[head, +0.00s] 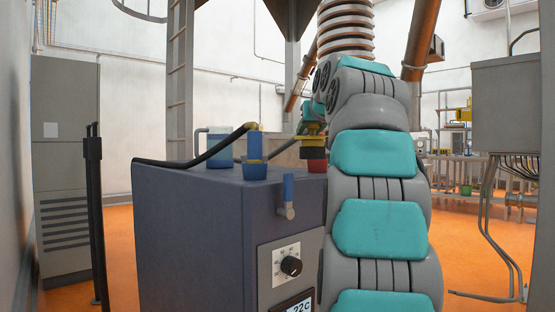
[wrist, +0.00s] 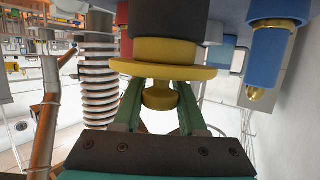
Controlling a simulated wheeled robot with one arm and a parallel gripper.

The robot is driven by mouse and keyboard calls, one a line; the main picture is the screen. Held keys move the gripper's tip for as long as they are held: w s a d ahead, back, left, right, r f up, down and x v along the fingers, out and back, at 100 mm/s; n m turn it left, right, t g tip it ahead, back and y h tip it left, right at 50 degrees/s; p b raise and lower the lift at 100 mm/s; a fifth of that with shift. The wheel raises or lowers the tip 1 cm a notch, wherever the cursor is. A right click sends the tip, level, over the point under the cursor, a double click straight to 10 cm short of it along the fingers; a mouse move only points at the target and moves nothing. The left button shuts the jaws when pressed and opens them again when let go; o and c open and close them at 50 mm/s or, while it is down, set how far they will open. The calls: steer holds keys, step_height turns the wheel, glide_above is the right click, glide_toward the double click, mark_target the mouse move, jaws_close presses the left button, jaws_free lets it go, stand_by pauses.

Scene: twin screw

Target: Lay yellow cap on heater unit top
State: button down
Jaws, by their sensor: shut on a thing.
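The heater unit (head: 190,222) is a dark blue-grey box in the head view, with fittings on its top. The yellow cap (head: 312,128) shows over the top's right back part, just above a dark and red fitting (head: 316,156). In the wrist view my gripper (wrist: 160,95) is shut on the knob of the yellow cap (wrist: 118,67). The cap's broad flange lies beyond the fingertips, with a dark cylinder (wrist: 168,20) against its far side. Whether the cap rests on the fitting I cannot tell. In the head view my arm hides most of the gripper.
Blue pipe fittings (head: 255,148) with a black hose stand on the unit's top, left of the cap. One blue fitting with a brass tip (wrist: 270,50) shows close by in the wrist view. A dial (head: 291,266) is on the unit's front. A grey box (head: 508,103) hangs at right.

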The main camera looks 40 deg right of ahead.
steer(key=w+d+f+p, duration=0.1)
steer(key=w, duration=0.3)
steer(key=w+f, duration=0.1)
steer(key=w, duration=0.4)
steer(key=w+d+f+p, duration=0.1)
steer(key=w+f, duration=0.1)
steer(key=w, duration=0.2)
steer(key=shift+w+d+p, duration=0.3)
steer(key=shift+d, duration=0.05)
steer(key=shift+w, duration=0.1)
steer(key=shift+a+f, duration=0.1)
steer(key=shift+f, duration=0.35)
steer(key=shift+f+b, duration=0.15)
steer(key=shift+b, duration=0.25)
steer(key=shift+c, duration=2.3)
jaws_free()
steer(key=shift+s+a+r, duration=0.1)
steer(key=shift+s+r, duration=0.1)
steer(key=shift+r, duration=0.05)
steer(key=b+v, duration=0.2)
steer(key=v, duration=0.9)
steer(key=shift+s+a, duration=0.25)
